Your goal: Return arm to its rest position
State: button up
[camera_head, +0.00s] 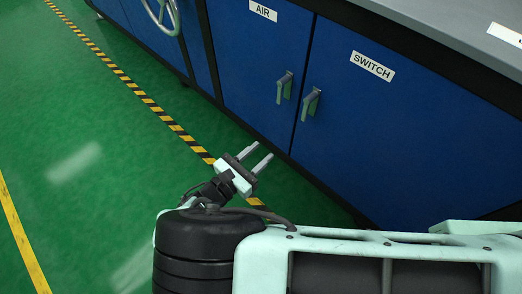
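My gripper (258,158) is in the middle of the head view, at the end of my arm. Its two grey fingers stand apart with a clear gap between them, and nothing is held. It points up and to the right, over the green floor by the foot of the blue cabinet. Part of my arm fills the bottom right of the view and hides the floor behind it.
A blue cabinet (345,140) runs along the right, with AIR and SWITCH labels and two door handles (284,87) (311,103). A grey handwheel (160,15) is at the top left. Green floor (80,130) is clear at left, crossed by a yellow-black stripe (155,107).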

dwell(0.4)
jog(key=s+d+r+m+g+y, duration=0.45)
jog(key=d+r+m, duration=0.2)
jog(key=r, duration=0.25)
jog(key=s+d+r+m+g+y, duration=0.45)
jog(key=d+r+m, duration=0.2)
jog(key=r, duration=0.25)
jog(key=s+d+r+m+g+y, duration=0.3)
jog(key=s+d+r+m+g, duration=0.15)
jog(key=d+r+m, duration=0.35)
notch_tip(320, 180, up, 26)
jog(key=a+p, duration=0.2)
jog(key=p, duration=2.2)
jog(key=shift+w+a+f+n, duration=0.2)
jog(key=shift+w+a+n, duration=0.05)
jog(key=shift+a+n, duration=0.1)
jog(key=shift+g, duration=0.25)
